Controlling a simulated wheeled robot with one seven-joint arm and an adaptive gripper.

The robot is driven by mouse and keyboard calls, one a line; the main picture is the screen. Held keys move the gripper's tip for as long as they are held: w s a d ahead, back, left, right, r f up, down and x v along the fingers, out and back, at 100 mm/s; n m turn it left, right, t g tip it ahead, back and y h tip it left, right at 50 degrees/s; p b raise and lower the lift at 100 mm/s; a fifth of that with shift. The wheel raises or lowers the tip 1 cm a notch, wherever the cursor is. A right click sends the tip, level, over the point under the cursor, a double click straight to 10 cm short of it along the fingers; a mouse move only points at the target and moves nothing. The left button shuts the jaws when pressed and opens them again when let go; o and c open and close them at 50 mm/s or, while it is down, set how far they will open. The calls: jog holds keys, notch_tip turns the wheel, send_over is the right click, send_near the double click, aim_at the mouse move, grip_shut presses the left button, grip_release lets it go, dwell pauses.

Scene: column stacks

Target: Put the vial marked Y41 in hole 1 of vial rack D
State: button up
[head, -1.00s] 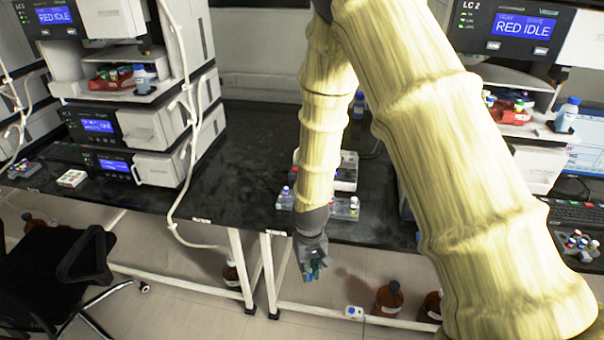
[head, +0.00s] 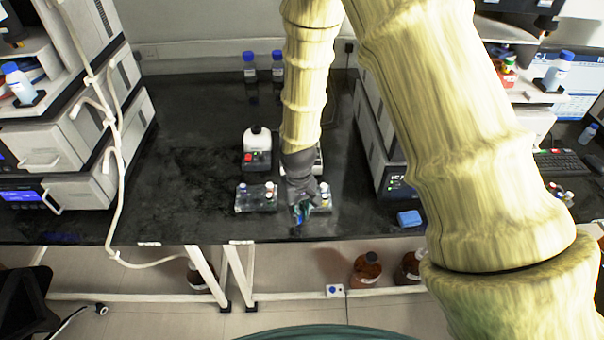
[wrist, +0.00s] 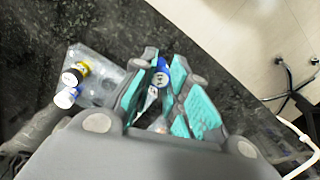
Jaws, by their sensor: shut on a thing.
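My gripper (head: 302,214) is near the bench's front edge, in front of the right-hand vial rack (head: 324,208). In the wrist view my gripper (wrist: 165,100) has its teal-padded fingers shut on a blue-capped vial (wrist: 161,76); its marking is not readable. The same view shows a clear vial rack (wrist: 103,70) left of the fingers, apart from them, with a yellow-and-black-topped vial (wrist: 74,74) and a white-capped vial (wrist: 66,97). A left-hand rack (head: 253,206) holds some vials. My arm hides part of the right-hand rack. I cannot tell which rack is D.
Two blue-capped bottles (head: 249,68) stand by the wall. A blue block (head: 409,218) lies at the right. The bench top left of the racks (head: 190,190) is clear.

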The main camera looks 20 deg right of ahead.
jog(key=w+d+r+n+b, duration=0.1)
jog(key=w+r+n+b, duration=0.2)
jog(key=n, duration=0.7)
jog(key=w+r, duration=0.2)
jog(key=w, duration=0.1)
jog(key=shift+w+d+r, duration=0.2)
jog(key=shift+d, duration=0.1)
jog(key=shift+f, duration=0.15)
jog(key=shift+f+b, duration=1.7)
jog(key=shift+f, duration=0.05)
jog(key=shift+p, duration=0.65)
jog(key=shift+f, duration=1.05)
dwell(0.7)
